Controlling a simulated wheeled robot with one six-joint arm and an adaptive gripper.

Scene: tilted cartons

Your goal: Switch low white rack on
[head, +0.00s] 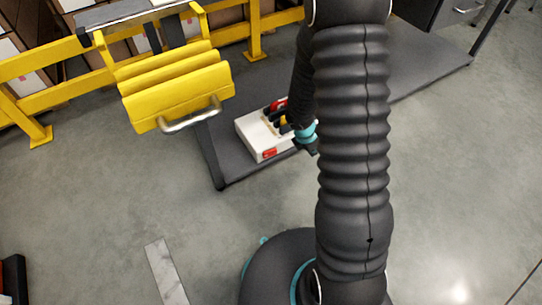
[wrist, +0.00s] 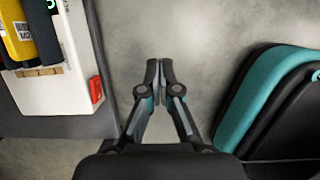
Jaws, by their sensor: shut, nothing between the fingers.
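The low white rack (head: 248,130) sits on a dark grey platform, partly hidden behind my arm in the head view. A red switch (head: 269,153) is on its near face. In the wrist view the rack (wrist: 62,98) fills the upper left, with the red switch (wrist: 96,89) on its right-hand side. Yellow and dark items stand in the rack. My gripper (wrist: 159,68) is shut and empty, to the right of the switch and apart from it. Whether the switch is on or off I cannot tell.
The dark platform (head: 222,160) has an edge beside the rack. A yellow padded frame with a metal handle (head: 190,115) stands left of it, before a yellow rail (head: 40,65). A pale strip (head: 166,272) lies on the floor. Grey floor (head: 120,200) is open around it.

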